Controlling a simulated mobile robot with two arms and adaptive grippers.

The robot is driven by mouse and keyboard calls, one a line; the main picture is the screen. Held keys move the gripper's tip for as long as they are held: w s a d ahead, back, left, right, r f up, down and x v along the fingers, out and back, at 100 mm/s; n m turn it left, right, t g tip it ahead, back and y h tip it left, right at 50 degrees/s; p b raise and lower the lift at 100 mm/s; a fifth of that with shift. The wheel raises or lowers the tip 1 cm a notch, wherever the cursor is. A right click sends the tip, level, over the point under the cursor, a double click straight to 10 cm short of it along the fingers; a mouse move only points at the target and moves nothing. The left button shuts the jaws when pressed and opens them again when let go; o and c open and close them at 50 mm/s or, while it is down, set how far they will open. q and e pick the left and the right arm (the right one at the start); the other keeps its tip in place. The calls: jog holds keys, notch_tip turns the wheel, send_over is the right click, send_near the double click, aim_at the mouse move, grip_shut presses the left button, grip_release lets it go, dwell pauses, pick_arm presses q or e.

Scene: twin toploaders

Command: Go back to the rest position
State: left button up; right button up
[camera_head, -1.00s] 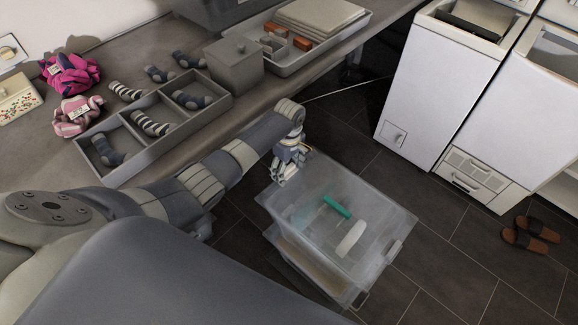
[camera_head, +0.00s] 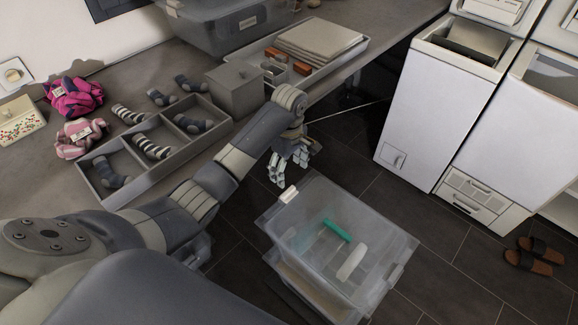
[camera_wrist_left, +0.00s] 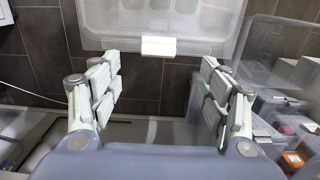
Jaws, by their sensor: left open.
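My left gripper (camera_head: 291,172) is open and empty, above the floor between the counter and the clear plastic bin. In the left wrist view its two fingers (camera_wrist_left: 160,85) stand wide apart with nothing between them. The clear bin (camera_head: 385,225) stands low on the right of the gripper and holds a green item (camera_head: 336,231) and a white item (camera_head: 351,263). Its rim and white latch also show beyond the fingers in the left wrist view (camera_wrist_left: 158,46). My right gripper is in neither view.
A grey divided tray (camera_head: 157,178) with several socks sits on the counter (camera_head: 40,175), beside a grey lidded box (camera_head: 236,90) and a tray of folded cloth (camera_head: 366,44). White toploaders (camera_head: 437,110) stand at the right. Slippers (camera_head: 533,257) lie on the dark floor.

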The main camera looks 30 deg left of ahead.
pick_arm(q)
jog(key=shift+r, duration=0.35)
